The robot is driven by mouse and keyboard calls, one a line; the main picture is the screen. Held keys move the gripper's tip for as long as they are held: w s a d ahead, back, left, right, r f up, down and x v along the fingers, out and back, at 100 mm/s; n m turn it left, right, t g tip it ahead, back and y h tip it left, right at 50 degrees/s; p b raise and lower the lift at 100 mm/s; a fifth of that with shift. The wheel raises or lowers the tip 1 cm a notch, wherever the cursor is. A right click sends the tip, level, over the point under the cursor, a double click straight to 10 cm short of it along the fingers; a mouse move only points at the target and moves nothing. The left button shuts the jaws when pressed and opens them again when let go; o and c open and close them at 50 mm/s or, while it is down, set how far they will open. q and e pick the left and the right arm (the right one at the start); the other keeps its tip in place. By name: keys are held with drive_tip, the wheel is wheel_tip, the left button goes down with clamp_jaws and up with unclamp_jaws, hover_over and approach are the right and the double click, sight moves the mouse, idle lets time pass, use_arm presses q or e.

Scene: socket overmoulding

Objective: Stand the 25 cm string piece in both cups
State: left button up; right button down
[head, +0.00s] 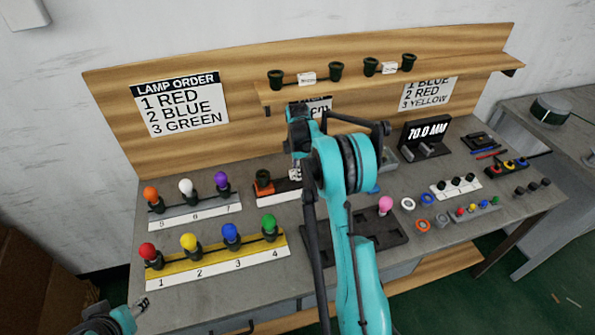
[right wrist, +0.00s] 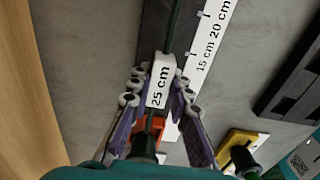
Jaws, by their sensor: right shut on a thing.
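My right gripper (head: 295,174) is over the measuring strip (head: 287,195) in the middle of the bench, partly hidden by my arm. In the right wrist view its fingers (right wrist: 158,100) are shut on the white tag of the 25 cm string piece (right wrist: 160,86). A dark cable runs up from the tag, and a black socket (right wrist: 143,146) shows below it. An orange block (head: 264,187) with a black socket in it stands beside the gripper. I cannot tell which parts are the two cups. My left gripper (head: 141,306) is at the lower left, away from the piece; its jaw state is unclear.
Two lamp racks (head: 200,212) with coloured bulbs stand at left. Two tagged string pieces (head: 306,78) rest on the upper shelf. A dark tray (head: 385,240) with a pink bulb, coloured rings and a display (head: 425,135) are at right.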

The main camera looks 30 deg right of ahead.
drive_tip(key=shift+f+b, duration=0.5)
drive_tip(key=shift+f, duration=0.3)
drive_tip(key=c, duration=1.3)
unclamp_jaws()
drive_tip(key=shift+c, duration=0.2)
drive_tip(key=shift+r, duration=0.1)
wheel_tip(320, 180, up, 12)
drive_tip(key=shift+f, duration=0.1)
